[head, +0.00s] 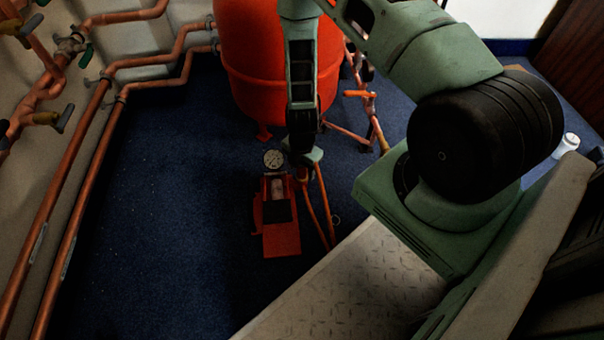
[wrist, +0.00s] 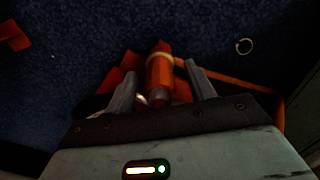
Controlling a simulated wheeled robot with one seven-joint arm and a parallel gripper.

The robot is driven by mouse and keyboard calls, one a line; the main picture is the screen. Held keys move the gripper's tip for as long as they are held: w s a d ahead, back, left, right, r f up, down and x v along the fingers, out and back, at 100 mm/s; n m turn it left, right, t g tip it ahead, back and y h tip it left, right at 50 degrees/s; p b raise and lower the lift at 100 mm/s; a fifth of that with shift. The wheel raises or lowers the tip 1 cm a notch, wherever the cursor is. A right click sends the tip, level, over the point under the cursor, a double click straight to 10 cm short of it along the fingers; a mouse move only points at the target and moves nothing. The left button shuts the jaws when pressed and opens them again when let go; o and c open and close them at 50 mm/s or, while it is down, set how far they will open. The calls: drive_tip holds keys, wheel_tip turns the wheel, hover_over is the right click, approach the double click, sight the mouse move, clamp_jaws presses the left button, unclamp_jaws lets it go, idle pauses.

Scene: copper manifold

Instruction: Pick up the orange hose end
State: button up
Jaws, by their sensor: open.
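In the wrist view, an orange cylindrical piece with a pale band, which looks like the orange hose end (wrist: 160,74), lies between the two fingers of my gripper (wrist: 160,69). The fingers are apart, with a gap visible on each side of the piece. In the head view, my gripper (head: 304,156) points down just above and right of a red pump-like unit (head: 281,236). An orange hose (head: 326,204) runs down beside the unit.
A round gauge (head: 273,158) stands at the back of the red unit. A large red tank (head: 265,75) is behind it. Copper pipes (head: 75,205) run along the left wall. A small metal ring (wrist: 244,47) lies on the blue carpet. Carpet left of the unit is clear.

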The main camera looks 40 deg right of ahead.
drive_tip(key=c, duration=1.1)
drive_tip(key=shift+r, duration=0.15)
wheel_tip(320, 180, up, 10)
drive_tip(key=p, duration=0.6)
wheel_tip(320, 180, up, 4)
drive_tip(key=p, duration=0.4)
drive_tip(key=shift+r, duration=0.15)
